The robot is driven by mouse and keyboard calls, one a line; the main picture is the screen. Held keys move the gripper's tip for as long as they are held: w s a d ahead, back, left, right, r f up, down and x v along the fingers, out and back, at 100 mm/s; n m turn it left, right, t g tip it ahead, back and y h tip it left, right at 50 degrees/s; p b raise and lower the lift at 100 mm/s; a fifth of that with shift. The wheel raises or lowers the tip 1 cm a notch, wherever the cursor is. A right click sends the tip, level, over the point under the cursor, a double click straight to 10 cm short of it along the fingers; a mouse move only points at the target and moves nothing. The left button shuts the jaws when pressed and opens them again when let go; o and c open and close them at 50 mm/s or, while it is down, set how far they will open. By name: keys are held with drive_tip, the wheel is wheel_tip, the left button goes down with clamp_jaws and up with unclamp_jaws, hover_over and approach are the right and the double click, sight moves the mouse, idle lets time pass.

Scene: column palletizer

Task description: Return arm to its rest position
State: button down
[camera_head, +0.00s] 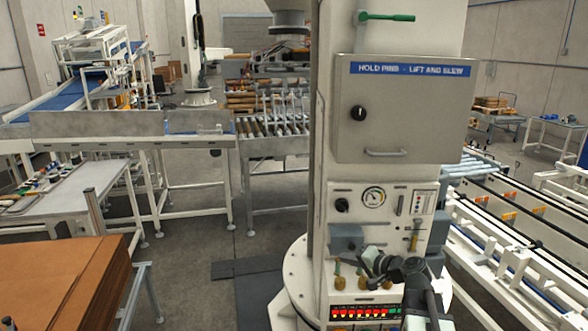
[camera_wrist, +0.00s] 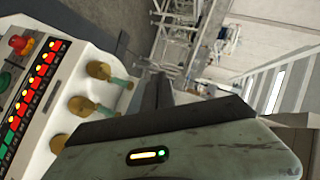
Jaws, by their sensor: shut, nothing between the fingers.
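My gripper (camera_head: 372,264) is dark and shows low in the head view, in front of the lower panel of the white column (camera_head: 330,150). Its fingers look shut and nothing shows between them. It is close to the brass valves (camera_head: 364,283) on that panel; I cannot tell if it touches them. My arm reaches up to it from the bottom edge. In the wrist view, the brass valves (camera_wrist: 82,105) stand at left beside a row of red and yellow lights (camera_wrist: 35,85). My wrist's grey-green body fills the bottom there.
The column has a grey box door (camera_head: 405,110), a green lever (camera_head: 388,17) and a gauge (camera_head: 373,197). Cardboard sheets (camera_head: 60,280) lie at lower left. A roller conveyor (camera_head: 275,128) stands behind, and a rail conveyor (camera_head: 520,230) at right. Floor shows left of the column.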

drive_tip(key=s+a+f+n+g+h, duration=0.1)
drive_tip(key=s+a+f+n+g, duration=0.1)
drive_tip(key=s+a+f+g, duration=0.3)
drive_tip(key=s+a+f+n, duration=0.2)
drive_tip(key=a+f, duration=0.2)
drive_tip(key=a, duration=0.3)
drive_tip(key=s+d+f+n+g+h, duration=0.2)
drive_tip(key=s+d+f+g+h, duration=0.3)
drive_tip(key=s, duration=0.7)
drive_tip(key=d+f+h, duration=0.2)
drive_tip(key=d, duration=0.1)
drive_tip(key=shift+s+d+g+b, duration=0.15)
drive_tip(key=shift+d+g+b, duration=0.1)
drive_tip(key=shift+g+b, duration=0.15)
